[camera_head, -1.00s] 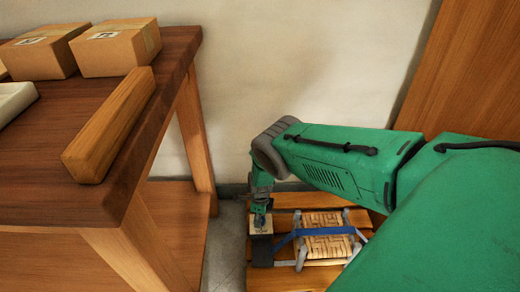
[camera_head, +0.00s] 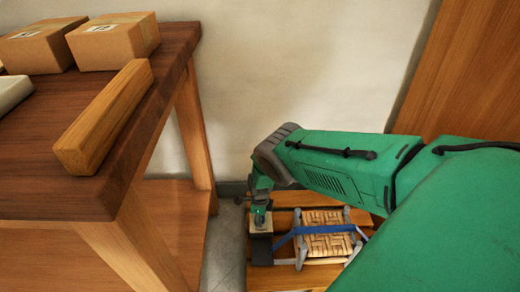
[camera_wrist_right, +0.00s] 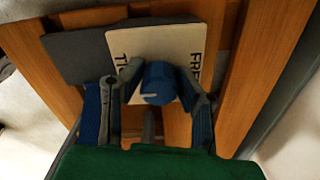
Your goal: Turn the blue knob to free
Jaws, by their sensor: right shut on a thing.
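The blue knob (camera_wrist_right: 158,84) stands on a white card whose printed words are partly covered; "FRE" (camera_wrist_right: 195,65) reads on the right and "TI" on the left. My right gripper (camera_wrist_right: 160,92) is shut on the knob, one finger on each side of it. In the head view my right gripper (camera_head: 260,222) is low, over the left end of the wooden slatted base, and the knob is too small there to make out well. A woven bark seat (camera_head: 325,232) with grey legs and a blue strap (camera_head: 318,229) lies to its right. My left gripper is not in view.
A wooden table (camera_head: 60,125) with cardboard boxes (camera_head: 113,42) and a wooden beam (camera_head: 104,118) stands at left. A wooden panel (camera_head: 465,75) leans at right. A dark grey pad (camera_wrist_right: 80,52) lies beside the card.

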